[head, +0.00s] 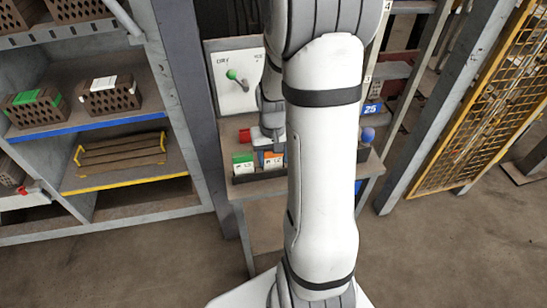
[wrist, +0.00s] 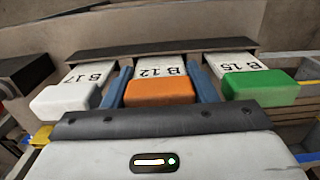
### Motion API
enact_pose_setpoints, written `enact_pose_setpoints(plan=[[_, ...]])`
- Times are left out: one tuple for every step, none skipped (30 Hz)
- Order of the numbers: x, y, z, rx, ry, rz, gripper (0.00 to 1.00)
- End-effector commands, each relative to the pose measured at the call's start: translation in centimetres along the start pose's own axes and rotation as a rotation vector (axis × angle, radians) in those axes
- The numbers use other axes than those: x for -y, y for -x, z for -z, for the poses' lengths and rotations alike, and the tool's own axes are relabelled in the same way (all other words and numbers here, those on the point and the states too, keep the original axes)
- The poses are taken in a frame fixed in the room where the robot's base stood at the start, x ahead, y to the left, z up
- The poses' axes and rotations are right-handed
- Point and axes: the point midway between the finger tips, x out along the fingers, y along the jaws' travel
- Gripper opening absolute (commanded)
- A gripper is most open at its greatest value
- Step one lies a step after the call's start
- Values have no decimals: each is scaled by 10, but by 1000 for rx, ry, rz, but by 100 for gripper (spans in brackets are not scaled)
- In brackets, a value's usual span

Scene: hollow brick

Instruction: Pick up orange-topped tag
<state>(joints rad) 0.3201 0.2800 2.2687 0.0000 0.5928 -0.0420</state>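The orange-topped tag (wrist: 160,92), a white card marked B 12, stands upright in the middle of a row of three tags in the wrist view. It also shows in the head view (head: 273,157), partly covered by my arm. My gripper (wrist: 160,86) has one blue finger on each side of it, very close to its edges. I cannot tell whether the fingers press on it. The white-topped tag (wrist: 66,101), B 17, is left of it, and the green-topped tag (wrist: 258,87), B 15, is right of it in the wrist view.
The tags stand in a dark rack on a small bench (head: 240,187). A panel (head: 222,58) with a green-knobbed lever stands behind. Shelves with bricks (head: 110,95) are at left.

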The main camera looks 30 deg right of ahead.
Motion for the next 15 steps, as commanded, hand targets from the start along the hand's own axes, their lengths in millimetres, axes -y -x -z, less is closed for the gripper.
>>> enact_pose_setpoints(plan=[[0,0,0,0,0,0,48],[0,0,0,0,0,0,45],[0,0,0,0,0,0,42],[0,0,0,0,0,0,40],[0,0,0,0,-1,0,37],[0,0,0,0,-1,0,34],[0,0,0,0,-1,0,32],[0,0,0,0,-1,0,29],[0,0,0,0,-1,0,28],[0,0,0,0,-1,0,28],[0,0,0,0,-1,0,28],[0,0,0,0,-1,0,28],[0,0,0,0,-1,0,28],[0,1,0,0,-1,0,28],[0,2,0,-1,-1,0,28]])
